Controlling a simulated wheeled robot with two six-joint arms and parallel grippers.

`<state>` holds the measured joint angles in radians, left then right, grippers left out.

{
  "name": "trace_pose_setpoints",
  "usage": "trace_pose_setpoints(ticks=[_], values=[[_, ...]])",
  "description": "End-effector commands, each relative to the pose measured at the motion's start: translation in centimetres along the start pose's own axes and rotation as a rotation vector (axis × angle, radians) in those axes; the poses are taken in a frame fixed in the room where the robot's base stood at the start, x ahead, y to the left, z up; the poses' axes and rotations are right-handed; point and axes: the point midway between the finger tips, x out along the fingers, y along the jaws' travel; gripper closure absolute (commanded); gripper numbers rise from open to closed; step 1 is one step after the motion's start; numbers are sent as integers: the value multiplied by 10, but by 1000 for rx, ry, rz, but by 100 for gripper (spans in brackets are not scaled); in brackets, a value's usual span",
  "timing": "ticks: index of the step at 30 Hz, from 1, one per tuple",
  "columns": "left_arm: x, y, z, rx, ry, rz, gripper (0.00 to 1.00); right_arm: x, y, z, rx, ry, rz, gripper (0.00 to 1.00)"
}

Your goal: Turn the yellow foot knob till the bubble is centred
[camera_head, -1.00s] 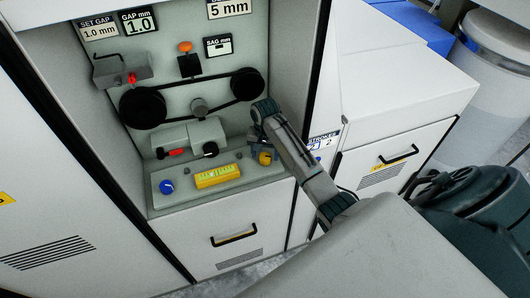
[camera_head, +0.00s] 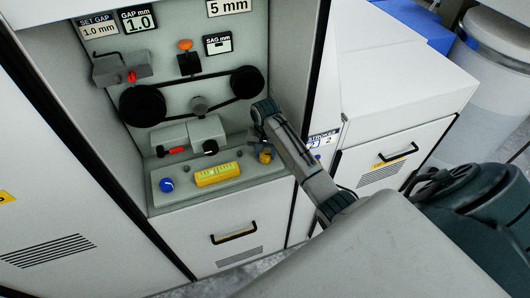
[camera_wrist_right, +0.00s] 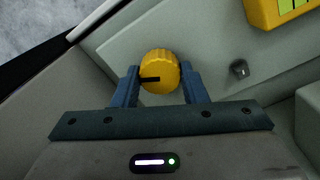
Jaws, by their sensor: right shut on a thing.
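The yellow foot knob (camera_wrist_right: 160,71) sits between the two blue fingers of my right gripper (camera_wrist_right: 160,86) in the right wrist view, its black mark pointing left. In the head view the knob (camera_head: 265,156) is at the right end of the grey plate (camera_head: 240,192), and my right gripper (camera_head: 262,145) is shut on it. The yellow level (camera_head: 217,174) lies on the plate left of the knob; its bubble is too small to read. A corner of the level also shows in the right wrist view (camera_wrist_right: 284,10). My left gripper is not in view.
A blue knob (camera_head: 167,185) is at the plate's left end. Behind stand a grey block with a red lever (camera_head: 172,151), a black belt on pulleys (camera_head: 143,106) and gap labels (camera_head: 138,19). A white cabinet (camera_head: 400,80) stands to the right.

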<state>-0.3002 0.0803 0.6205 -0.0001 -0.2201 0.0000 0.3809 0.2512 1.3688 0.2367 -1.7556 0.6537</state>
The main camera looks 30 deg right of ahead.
Motion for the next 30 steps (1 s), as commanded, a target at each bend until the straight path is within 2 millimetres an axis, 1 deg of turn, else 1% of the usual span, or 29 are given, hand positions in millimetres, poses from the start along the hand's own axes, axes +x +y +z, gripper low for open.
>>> trace_pose_setpoints(ticks=[8, 30], values=[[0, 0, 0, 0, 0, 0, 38, -1, 0, 0, -188, -1, -1, 84], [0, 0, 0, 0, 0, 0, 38, -1, 0, 0, -884, 0, -1, 84]])
